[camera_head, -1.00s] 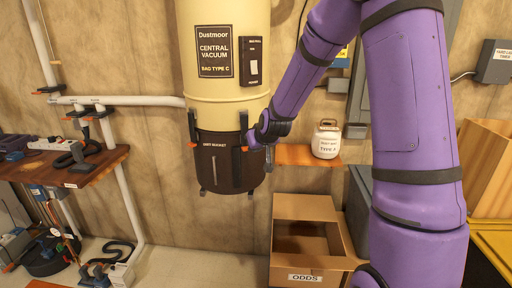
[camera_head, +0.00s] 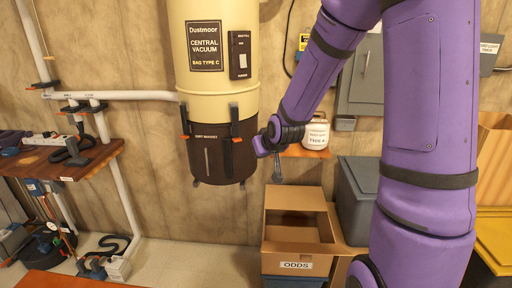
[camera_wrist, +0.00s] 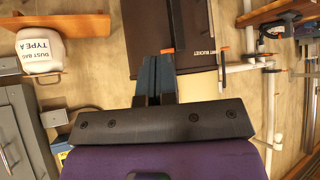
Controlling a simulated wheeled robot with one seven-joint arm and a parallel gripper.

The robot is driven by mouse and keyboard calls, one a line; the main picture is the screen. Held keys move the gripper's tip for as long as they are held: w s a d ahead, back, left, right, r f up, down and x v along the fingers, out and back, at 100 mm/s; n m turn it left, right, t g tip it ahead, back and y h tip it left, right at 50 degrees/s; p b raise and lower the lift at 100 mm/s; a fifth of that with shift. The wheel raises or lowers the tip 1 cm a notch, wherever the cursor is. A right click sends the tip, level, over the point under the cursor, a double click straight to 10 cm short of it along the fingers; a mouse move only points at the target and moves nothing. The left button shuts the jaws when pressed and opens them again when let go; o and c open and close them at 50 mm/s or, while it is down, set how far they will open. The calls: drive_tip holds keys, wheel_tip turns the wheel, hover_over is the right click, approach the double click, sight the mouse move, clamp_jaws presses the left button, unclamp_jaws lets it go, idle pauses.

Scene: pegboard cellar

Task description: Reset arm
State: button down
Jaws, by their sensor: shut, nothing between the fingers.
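My gripper (camera_head: 278,178) is beside the lower right of the central vacuum, in front of the wall. It is shut and empty, with its fingers pointing down in the head view. In the wrist view the dark fingers (camera_wrist: 155,75) are together, in front of the dark dirt bucket. The central vacuum (camera_head: 207,85) is a cream canister on the wall. Its brown dirt bucket (camera_head: 210,160) hangs below, with black latches with orange tips. I cannot tell whether the gripper touches the bucket. My purple arm covers much of the right side of the head view.
A white dust bag container (camera_head: 316,135) stands on a small shelf behind my gripper. An open cardboard ODDS box (camera_head: 297,264) is below, with a grey bin (camera_head: 358,195) to its right. A wooden workbench (camera_head: 70,160) is at left. Floor shows between bench and box.

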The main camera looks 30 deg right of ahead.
drive_tip(key=shift+s, duration=0.75)
drive_tip(key=s+a+r+g, duration=0.1)
drive_tip(key=s+a+r, duration=0.1)
drive_tip(key=s+r, duration=0.4)
drive_tip(key=s+a+r+g, duration=0.1)
drive_tip(key=s+r, duration=0.5)
drive_tip(key=s, duration=0.6)
drive_tip(key=s+a+r+g, duration=0.1)
drive_tip(key=s+a+r, duration=0.3)
drive_tip(key=s, duration=0.5)
wheel_tip(320, 180, up, 2)
drive_tip(key=shift+s+r+n+g+y, duration=0.1)
drive_tip(key=shift+s+n+g+y, duration=0.2)
drive_tip(key=shift+s+n, duration=0.1)
